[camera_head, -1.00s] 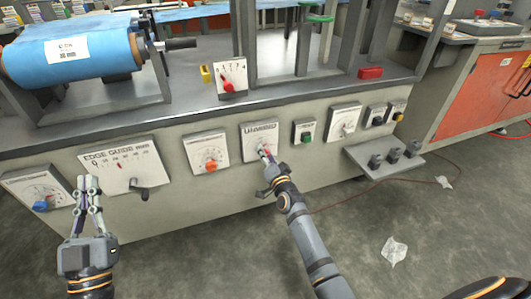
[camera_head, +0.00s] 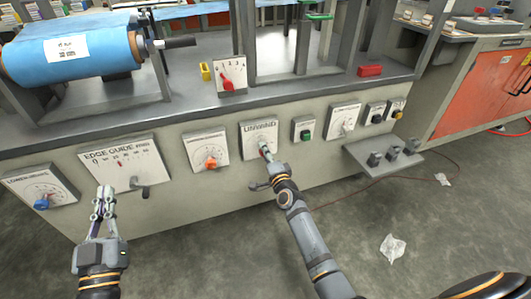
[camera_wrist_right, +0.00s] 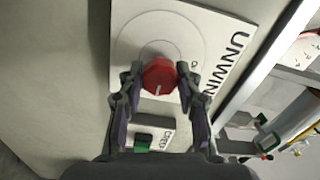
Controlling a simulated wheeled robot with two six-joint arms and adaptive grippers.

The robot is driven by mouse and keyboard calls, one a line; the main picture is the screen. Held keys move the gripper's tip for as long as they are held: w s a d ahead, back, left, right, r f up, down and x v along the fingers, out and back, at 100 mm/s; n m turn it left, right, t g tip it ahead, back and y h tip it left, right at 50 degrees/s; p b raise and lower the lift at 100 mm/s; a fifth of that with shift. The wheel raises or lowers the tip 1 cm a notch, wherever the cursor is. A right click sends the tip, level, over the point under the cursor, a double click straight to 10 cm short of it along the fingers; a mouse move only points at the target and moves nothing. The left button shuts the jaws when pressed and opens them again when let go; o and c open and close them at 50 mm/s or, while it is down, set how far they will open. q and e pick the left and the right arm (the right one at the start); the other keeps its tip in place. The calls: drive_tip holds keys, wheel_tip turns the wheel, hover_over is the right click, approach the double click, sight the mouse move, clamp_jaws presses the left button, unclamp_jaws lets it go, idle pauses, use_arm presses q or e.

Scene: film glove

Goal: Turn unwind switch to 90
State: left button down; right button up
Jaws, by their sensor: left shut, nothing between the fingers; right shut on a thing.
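The unwind switch is a red knob (camera_wrist_right: 158,77) on a white plate lettered "UNWIND" (camera_wrist_right: 215,40). In the head view its plate (camera_head: 258,131) is on the machine's front panel, and the knob is mostly hidden by my right gripper (camera_head: 266,152). In the right wrist view my right gripper (camera_wrist_right: 158,82) is shut on the red knob, one finger on each side. A pale line marks the knob's face.
An orange knob (camera_head: 210,162) is left of the unwind plate, and a green button (camera_head: 306,134) is right of it. A small shelf with dark pegs (camera_head: 385,158) juts out at the right. Bits of paper (camera_head: 392,248) lie on the open floor.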

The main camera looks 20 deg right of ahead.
idle(0.3)
drive_tip(key=o, duration=1.2)
drive_tip(key=s, duration=1.2)
drive_tip(key=shift+d, duration=0.25)
